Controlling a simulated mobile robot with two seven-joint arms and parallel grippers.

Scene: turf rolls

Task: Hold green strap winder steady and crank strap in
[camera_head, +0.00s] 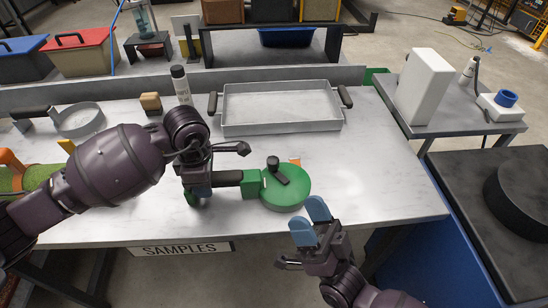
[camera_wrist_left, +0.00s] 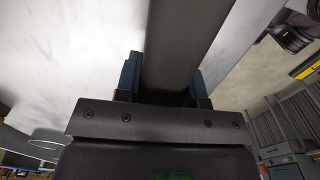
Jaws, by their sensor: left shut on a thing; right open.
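The green strap winder (camera_head: 296,193) lies on the white table near its front edge. It has a round green body, a black crank with an upright knob (camera_head: 273,163) on top, and a dark handle (camera_head: 228,178) reaching left. My left gripper (camera_head: 204,187) is shut on that handle; in the left wrist view a grey bar (camera_wrist_left: 182,45) runs between its blue fingers (camera_wrist_left: 163,82). My right gripper (camera_head: 311,221) is open and empty, just in front of the winder near the table's front edge, apart from the crank. The strap itself cannot be clearly made out.
A metal tray (camera_head: 281,127) with black handles stands behind the winder. A bottle (camera_head: 181,85) and a small tan block (camera_head: 150,102) are behind my left arm. A turf roll (camera_head: 40,177) lies at the left. The table right of the winder is clear.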

